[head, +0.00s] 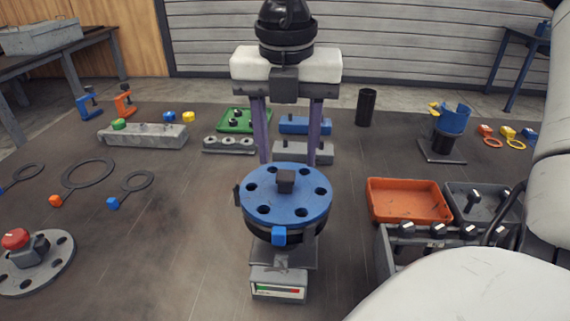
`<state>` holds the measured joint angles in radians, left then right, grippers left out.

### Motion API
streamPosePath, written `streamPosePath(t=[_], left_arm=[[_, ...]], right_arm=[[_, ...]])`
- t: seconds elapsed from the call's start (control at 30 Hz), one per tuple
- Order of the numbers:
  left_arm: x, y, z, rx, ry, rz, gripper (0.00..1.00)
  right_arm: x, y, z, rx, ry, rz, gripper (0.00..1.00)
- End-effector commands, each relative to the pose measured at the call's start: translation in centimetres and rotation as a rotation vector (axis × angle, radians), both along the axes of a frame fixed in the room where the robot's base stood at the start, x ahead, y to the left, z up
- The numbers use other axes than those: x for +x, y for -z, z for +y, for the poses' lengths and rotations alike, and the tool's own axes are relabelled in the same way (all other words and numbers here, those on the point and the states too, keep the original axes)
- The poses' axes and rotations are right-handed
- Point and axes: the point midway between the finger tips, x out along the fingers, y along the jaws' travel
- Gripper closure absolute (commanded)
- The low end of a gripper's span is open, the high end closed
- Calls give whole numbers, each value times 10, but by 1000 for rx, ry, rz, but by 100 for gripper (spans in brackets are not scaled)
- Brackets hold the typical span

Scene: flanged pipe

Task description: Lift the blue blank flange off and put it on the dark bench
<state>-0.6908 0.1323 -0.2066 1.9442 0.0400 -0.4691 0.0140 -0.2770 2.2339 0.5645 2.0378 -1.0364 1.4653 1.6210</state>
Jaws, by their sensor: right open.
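The blue blank flange (258,189) is a round disc with several bolt holes and a dark square knob (286,181) on top. It lies flat on a dark flanged pipe (262,229) on a stand. A blue tab (279,235) shows at its front edge. My right gripper (288,158) is open and empty, with its two purple fingers pointing down, spread wide at the flange's far edge. I cannot tell whether the fingertips touch the flange. My left gripper is not in view. The dark bench (180,230) spreads around the stand.
An orange tray (408,202) and a grey tray (462,190) stand at the right, with a grey rack (385,245) in front. Dark rings (88,172) and a grey flange with a red knob (62,262) lie at the left. Bench space left of the stand is clear.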

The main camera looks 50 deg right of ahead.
Motion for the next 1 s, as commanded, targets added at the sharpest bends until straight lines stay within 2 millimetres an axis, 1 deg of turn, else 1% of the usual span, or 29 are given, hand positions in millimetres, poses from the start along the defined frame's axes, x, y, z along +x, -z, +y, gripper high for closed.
streamPosePath(t=[0.1, 0.23, 0.33, 0.53, 0.57, 0.6, 0.83, 1.0], left_arm=[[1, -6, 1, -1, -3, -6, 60], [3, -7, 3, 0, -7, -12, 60], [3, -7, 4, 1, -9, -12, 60], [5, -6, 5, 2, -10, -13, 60], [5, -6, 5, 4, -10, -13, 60], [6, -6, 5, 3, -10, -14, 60], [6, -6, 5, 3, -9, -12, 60], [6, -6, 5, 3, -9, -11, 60]], right_arm=[[2, 19, -1, 4, -1, 8, 53], [4, 36, -3, 3, 2, 3, 53], [5, 42, -3, 2, 1, 1, 53], [5, 43, -4, 2, 2, 0, 53], [5, 43, -4, 2, 2, 0, 55], [5, 43, -4, 2, 2, 0, 62], [5, 43, -4, 2, 2, 0, 100], [5, 43, -4, 1, 2, -1, 100]])
